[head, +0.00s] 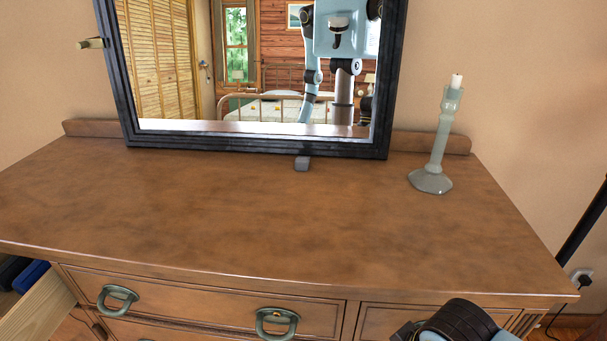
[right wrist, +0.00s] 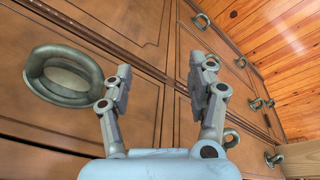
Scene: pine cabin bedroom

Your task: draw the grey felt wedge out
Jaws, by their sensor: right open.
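The grey felt wedge (head: 302,163) is a small block on the dresser top. It sticks out from under the bottom edge of the black mirror frame (head: 250,150), and its back part is hidden. My right gripper (right wrist: 163,70) is open and empty in the right wrist view, in front of the dresser's drawer fronts and well away from the wedge. In the head view only part of my right arm shows at the bottom right, below the dresser's front edge. My left gripper is out of sight.
The dresser top (head: 200,220) is clear in front of the wedge. A glass candlestick (head: 437,150) with a white candle stands at the right. An open drawer (head: 38,305) juts out at the lower left. Ring-shaped handles (right wrist: 62,78) stick out from the fronts.

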